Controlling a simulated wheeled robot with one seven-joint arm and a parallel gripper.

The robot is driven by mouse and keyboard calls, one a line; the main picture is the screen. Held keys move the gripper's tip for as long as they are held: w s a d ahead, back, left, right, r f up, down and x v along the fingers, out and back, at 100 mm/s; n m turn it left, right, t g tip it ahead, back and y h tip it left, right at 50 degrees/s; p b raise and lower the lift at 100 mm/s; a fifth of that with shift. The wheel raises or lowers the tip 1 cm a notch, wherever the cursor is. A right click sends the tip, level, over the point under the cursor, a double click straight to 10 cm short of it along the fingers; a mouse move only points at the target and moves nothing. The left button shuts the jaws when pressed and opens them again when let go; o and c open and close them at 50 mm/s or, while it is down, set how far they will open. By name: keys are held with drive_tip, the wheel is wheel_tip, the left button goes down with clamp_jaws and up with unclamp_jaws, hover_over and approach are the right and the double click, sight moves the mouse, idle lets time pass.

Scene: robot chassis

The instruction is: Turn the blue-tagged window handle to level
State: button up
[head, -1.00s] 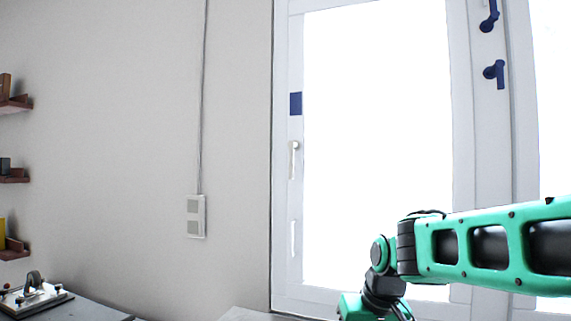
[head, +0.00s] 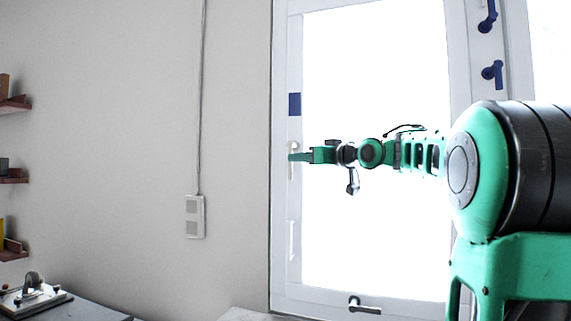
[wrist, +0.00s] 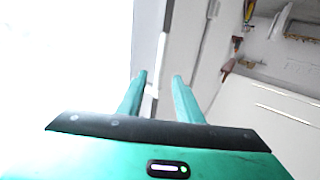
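The blue tag (head: 295,104) is a small square on the left window frame in the head view. Below it is a white handle (head: 291,172) whose lever hangs straight down from its top mount. My gripper (head: 292,157) reaches across from the right, level with the upper part of this lever, and covers part of it. In the wrist view the two green fingers (wrist: 159,76) are apart. A pale bar (wrist: 161,48) shows ahead of and between them; I cannot tell whether the fingers touch the handle.
Another white handle (head: 292,240) is lower on the same frame. Blue handles (head: 493,74) are at the upper right, and a dark handle (head: 365,306) is on the bottom rail. A wall box (head: 194,216) and shelves (head: 14,176) stand left.

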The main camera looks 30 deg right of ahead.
drive_tip(key=w, duration=0.6)
drive_tip(key=shift+w+a, duration=0.2)
drive_tip(key=shift+a, duration=0.05)
clamp_jaws()
drive_tip(key=shift+a, duration=0.3)
drive_tip(key=shift+d, duration=0.1)
